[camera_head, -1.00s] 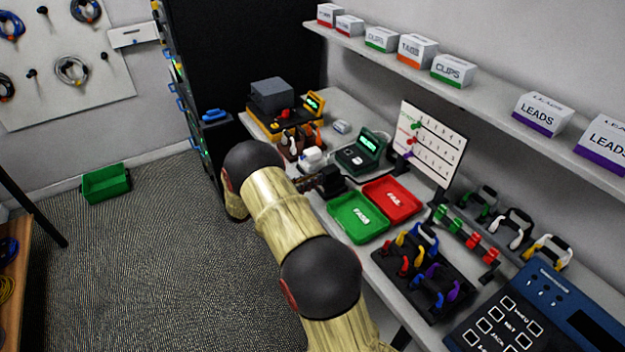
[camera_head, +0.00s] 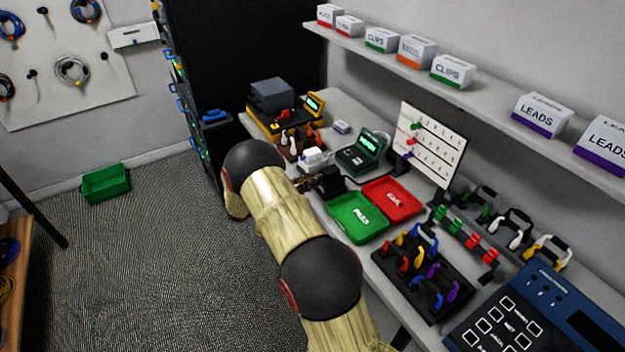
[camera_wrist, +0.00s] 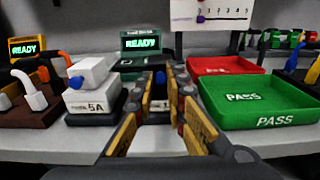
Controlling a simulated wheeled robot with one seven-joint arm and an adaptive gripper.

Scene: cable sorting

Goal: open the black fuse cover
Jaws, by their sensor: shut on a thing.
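My gripper (camera_wrist: 160,100) reaches low over the bench with its yellow-padded fingers pointing away. It is shut on a dark piece (camera_wrist: 158,80) between the fingertips, which I take to be the black fuse cover. The fingers hide most of it, so I cannot tell how far it is open. In the head view my gripper (camera_head: 308,183) is at the bench's near edge, against a small black block (camera_head: 330,182). A white block labelled 5A (camera_wrist: 92,104), with a blue knob, stands just left of the fingers.
The green PASS tray (camera_wrist: 258,102) and red tray (camera_wrist: 222,66) lie close on the right. A green READY tester (camera_wrist: 141,48) stands behind. A brown lead holder (camera_wrist: 40,100) is at left. The cable rack (camera_head: 425,270) stands farther right along the bench.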

